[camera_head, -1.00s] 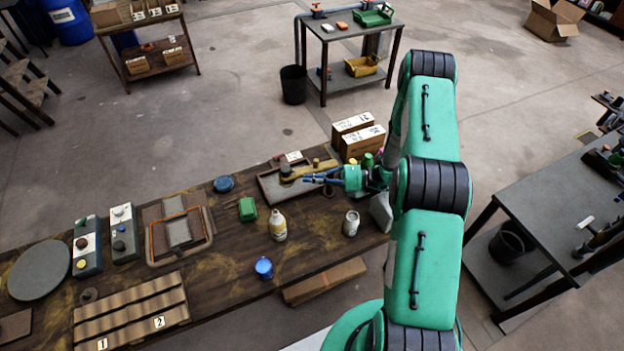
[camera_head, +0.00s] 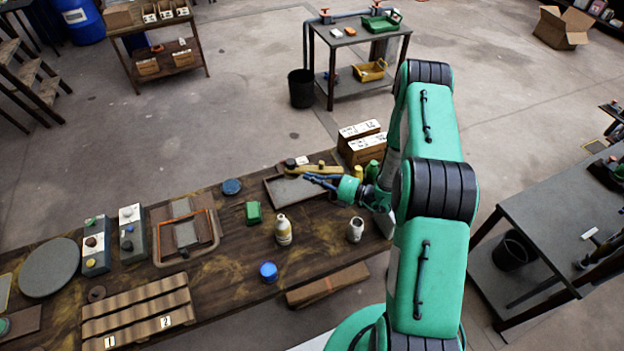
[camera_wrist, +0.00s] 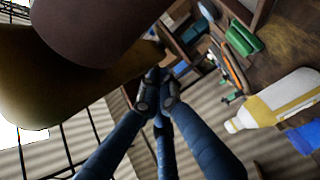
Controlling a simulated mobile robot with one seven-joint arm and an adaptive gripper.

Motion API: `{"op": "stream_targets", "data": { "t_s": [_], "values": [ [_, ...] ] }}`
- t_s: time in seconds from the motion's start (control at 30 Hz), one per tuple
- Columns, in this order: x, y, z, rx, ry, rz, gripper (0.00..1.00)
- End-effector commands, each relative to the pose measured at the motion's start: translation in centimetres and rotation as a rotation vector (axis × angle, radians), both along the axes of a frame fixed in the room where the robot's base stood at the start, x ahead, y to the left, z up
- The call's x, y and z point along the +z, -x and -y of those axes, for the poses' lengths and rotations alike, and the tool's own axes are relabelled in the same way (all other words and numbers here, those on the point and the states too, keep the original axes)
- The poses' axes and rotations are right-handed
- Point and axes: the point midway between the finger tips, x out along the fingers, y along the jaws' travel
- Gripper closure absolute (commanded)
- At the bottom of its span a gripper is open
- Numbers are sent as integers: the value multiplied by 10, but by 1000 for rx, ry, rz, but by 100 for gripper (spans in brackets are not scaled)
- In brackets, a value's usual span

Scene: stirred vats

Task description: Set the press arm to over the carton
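The press arm (camera_head: 316,169) is a yellow bar with a dark round head at its left end. It lies over the grey tray-like base (camera_head: 283,196) at the back right of the bench. In the wrist view the press arm (camera_wrist: 55,85) fills the upper left, with its dark head (camera_wrist: 100,25) very near. My gripper (camera_head: 308,179) has blue fingers just on the near side of the bar. In the wrist view its fingertips (camera_wrist: 159,82) are together, with nothing seen between them. Whether they touch the bar is unclear. Two brown cartons (camera_head: 366,150) with white tops stand right of the base.
A white-and-yellow bottle (camera_head: 283,232), a pale jar (camera_head: 355,230), a blue cup (camera_head: 268,271) and a green block (camera_head: 253,213) stand in front. A blue round piece (camera_head: 231,187) is left of the base. A small white label (camera_head: 302,160) is behind the bar.

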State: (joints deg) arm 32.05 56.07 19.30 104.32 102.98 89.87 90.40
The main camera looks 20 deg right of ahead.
Motion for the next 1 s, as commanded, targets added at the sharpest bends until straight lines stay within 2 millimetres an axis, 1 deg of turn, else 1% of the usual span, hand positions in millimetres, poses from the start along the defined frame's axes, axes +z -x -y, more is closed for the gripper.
{"op": "stream_targets", "data": {
  "t_s": [0.23,0.5,1.0],
  "values": [
    [1,-12,1,-102,1,2,100],
    [0,-22,4,-98,1,2,100],
    [0,-25,5,-97,0,1,100]
  ]
}}
